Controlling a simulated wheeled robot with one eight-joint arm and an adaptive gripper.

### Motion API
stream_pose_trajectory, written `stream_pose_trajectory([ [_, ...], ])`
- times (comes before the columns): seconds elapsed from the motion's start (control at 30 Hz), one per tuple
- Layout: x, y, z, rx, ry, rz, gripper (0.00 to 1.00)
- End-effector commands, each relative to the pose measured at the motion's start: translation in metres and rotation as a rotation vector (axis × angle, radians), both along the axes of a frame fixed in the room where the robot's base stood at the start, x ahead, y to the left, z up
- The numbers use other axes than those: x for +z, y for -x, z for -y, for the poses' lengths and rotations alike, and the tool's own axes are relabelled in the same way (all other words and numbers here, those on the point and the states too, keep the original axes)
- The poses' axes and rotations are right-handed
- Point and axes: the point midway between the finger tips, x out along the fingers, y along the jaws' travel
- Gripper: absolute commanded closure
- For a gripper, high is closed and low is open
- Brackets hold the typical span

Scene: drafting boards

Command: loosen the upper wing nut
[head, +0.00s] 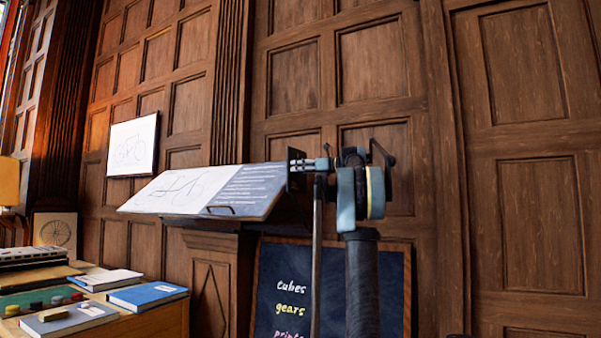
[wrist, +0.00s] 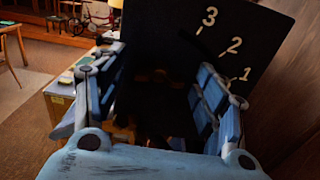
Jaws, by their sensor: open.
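In the wrist view my gripper (wrist: 158,66) has its two blue fingers spread wide, with nothing held between them. A dark panel (wrist: 262,32) marked 3, 2 and 1 stands close in front of the fingers. The space between the fingers is in deep shadow, and I cannot make out a wing nut there. In the head view my gripper (head: 304,166) reaches left to the right end of the tilted drafting board (head: 245,196). My own arm and wrist hide part of that end. The upper wing nut cannot be told apart in either view.
A bicycle drawing lies on the board. A chalkboard (head: 268,290) with words stands below it. A desk (head: 165,323) with a blue book (head: 146,296) and other books is at the lower left. Wood panelling (head: 520,120) closes the back. The wrist view shows open floor (wrist: 25,100) at left.

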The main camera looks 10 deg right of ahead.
Motion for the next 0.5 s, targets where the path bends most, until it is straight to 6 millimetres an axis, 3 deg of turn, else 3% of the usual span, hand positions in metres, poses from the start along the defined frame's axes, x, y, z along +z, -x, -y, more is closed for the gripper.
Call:
stream_pose_trajectory([
  [0.17,0.0,0.0001,0.0001,0.0,0.0,0.0,0.35],
  [0.43,-0.0001,0.0002,0.0003,0.0,0.0,0.0,0.94],
  [0.47,-0.0001,0.0002,0.0003,0.0,0.0,0.0,1.0],
  [0.5,-0.0001,0.0002,0.0004,0.0,0.0,0.0,1.0],
])
